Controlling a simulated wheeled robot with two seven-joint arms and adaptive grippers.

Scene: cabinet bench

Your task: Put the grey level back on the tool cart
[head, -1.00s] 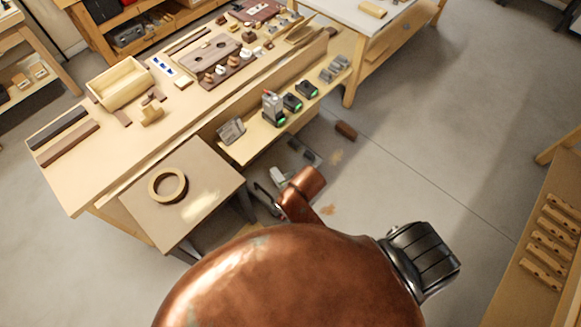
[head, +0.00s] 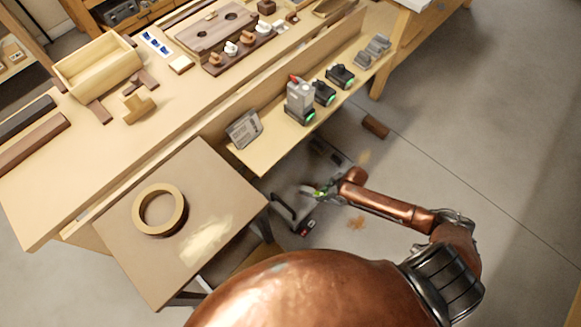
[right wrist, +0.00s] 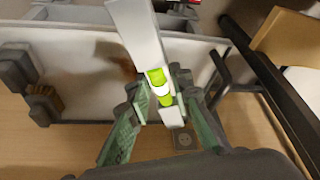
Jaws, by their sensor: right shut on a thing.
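The grey level (right wrist: 140,35) shows in the right wrist view as a pale bar with a bright yellow-green vial, tilted and running up out of the frame. My right gripper (right wrist: 163,98) is shut on it, one finger on each side near the vial. In the head view my right gripper (head: 318,191) is small, right of the small tan-topped table, and the level there is mostly hidden. Below the level in the right wrist view is a pale panel (right wrist: 75,75) with dark edging and corner blocks. I cannot tell whether it is the tool cart. My left gripper is out of view.
A tan-topped table (head: 125,222) holds a tape ring (head: 160,210). Behind is the long workbench (head: 85,150), with a lower shelf (head: 262,160) bearing chargers and a grey device. A dark curved handle (head: 284,208) stands near my gripper. Open floor (head: 460,130) lies to the right.

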